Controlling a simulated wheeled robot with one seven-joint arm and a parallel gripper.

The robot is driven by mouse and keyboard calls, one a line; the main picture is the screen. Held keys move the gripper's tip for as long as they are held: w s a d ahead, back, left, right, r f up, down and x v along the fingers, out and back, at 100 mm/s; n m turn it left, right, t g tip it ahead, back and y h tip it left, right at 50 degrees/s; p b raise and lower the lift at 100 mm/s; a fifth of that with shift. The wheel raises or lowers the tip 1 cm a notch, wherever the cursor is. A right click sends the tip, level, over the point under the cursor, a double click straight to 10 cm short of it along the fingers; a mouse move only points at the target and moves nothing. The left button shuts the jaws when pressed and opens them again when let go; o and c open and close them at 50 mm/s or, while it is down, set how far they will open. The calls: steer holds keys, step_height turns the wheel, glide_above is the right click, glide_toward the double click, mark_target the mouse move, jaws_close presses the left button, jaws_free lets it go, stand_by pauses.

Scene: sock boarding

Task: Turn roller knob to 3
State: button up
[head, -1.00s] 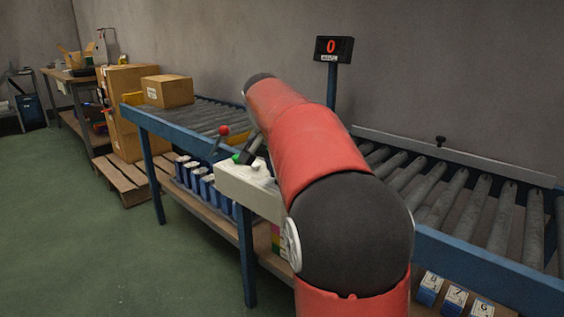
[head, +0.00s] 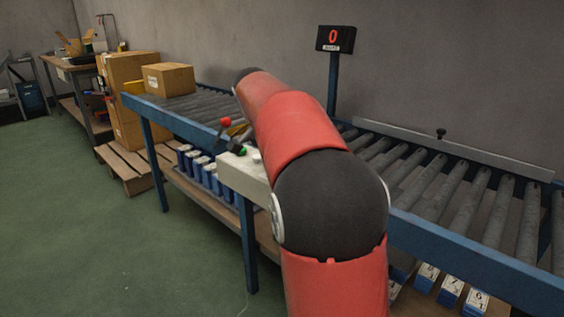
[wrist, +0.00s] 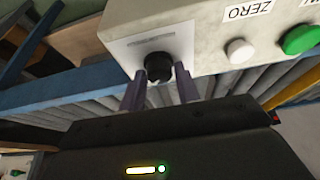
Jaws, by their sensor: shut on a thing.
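The roller knob (wrist: 159,67) is a black knob on the front of a pale control box (wrist: 200,28) in the wrist view. My gripper (wrist: 160,82) has its two fingers on either side of the knob and is shut on it. The knob's scale and pointer are too small to read. In the head view the control box (head: 240,173) is at the conveyor's front edge; my arm hides the knob and my gripper.
A white button and a green button (wrist: 300,40) sit beside the knob. A red-balled lever (head: 226,122) stands near the box. A display (head: 334,39) reads 0. A cardboard box (head: 168,78) rests on the left conveyor. Roller conveyor (head: 440,190) extends right. Green floor (head: 90,230) is clear.

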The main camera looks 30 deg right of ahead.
steer(key=o, duration=1)
steer(key=p+v, duration=0.1)
steer(key=v, duration=0.6)
steer(key=shift+s+a+r, duration=0.1)
steer(key=shift+r, duration=0.3)
